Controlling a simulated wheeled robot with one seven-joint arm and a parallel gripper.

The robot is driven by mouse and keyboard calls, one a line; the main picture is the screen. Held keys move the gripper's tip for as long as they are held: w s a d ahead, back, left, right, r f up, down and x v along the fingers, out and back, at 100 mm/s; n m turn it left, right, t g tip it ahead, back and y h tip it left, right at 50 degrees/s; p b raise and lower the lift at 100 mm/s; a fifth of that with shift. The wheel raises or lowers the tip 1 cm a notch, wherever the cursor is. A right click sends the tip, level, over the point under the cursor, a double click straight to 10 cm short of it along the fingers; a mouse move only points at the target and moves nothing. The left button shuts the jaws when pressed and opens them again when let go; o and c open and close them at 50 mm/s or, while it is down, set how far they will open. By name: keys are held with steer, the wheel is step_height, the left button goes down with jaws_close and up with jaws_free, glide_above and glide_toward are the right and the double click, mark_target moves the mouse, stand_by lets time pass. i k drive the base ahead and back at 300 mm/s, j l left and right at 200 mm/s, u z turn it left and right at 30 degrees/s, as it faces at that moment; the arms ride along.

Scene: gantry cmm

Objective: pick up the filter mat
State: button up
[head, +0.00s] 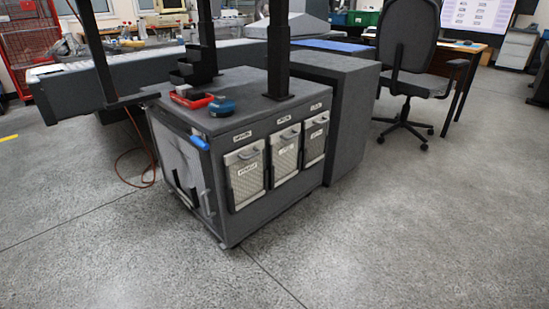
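I see no loose filter mat. Three pale, mesh-faced filter panels with handles sit upright in the side of a dark grey cabinet (240,230): a left one (247,175), a middle one (286,152) and a right one (315,139). Each has a small label on its face and another label above it, too small to read. I cannot tell whether any of them is the filter mat or holds it. My gripper is not in view.
On the cabinet top are a red tray (192,98), a blue round object (222,106) and black stepped bins (194,66). Dark posts rise from it. An orange cable (146,165) lies left on the floor. An office chair (405,60) stands behind right. The front floor is clear.

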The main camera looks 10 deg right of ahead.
mark_target(245, 166)
steer(key=i+j+u, duration=0.1)
steer(key=i+j, duration=0.15)
steer(key=i+j+u, duration=0.1)
steer(key=i, duration=0.35)
steer(key=i+j+u, duration=0.15)
steer(key=i, duration=0.25)
steer(key=j, duration=0.1)
